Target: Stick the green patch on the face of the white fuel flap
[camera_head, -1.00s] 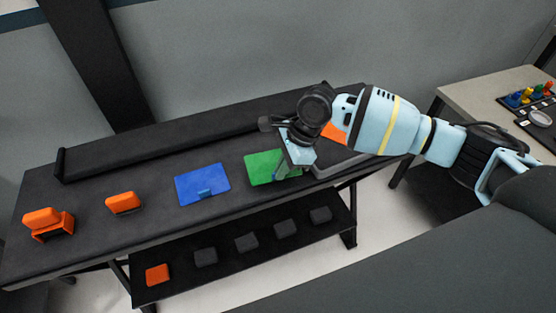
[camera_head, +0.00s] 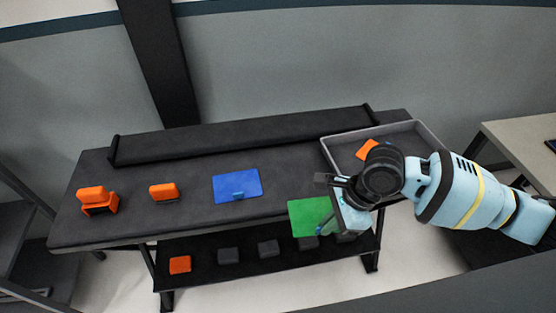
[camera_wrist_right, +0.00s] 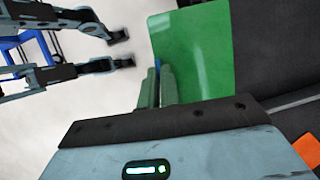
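The green patch (camera_head: 309,212) is a flat green sheet at the table's front edge in the head view. It also fills the upper middle of the right wrist view (camera_wrist_right: 200,50), where it looks slightly curved. My right gripper (camera_head: 327,223) is shut on the patch's edge. Its two thin fingers (camera_wrist_right: 158,78) meet the sheet in the right wrist view. The patch overhangs the lower shelf in the picture; its exact height is hard to tell. My left gripper is not in the head view. I see no white fuel flap in these frames.
On the dark table (camera_head: 130,224) lie a blue sheet (camera_head: 237,186) and two orange blocks (camera_head: 97,198) (camera_head: 164,193). A grey tray (camera_head: 375,130) holding an orange piece (camera_head: 367,148) stands at the right end. The lower shelf (camera_head: 205,256) carries several blocks. Another table (camera_head: 525,150) stands right.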

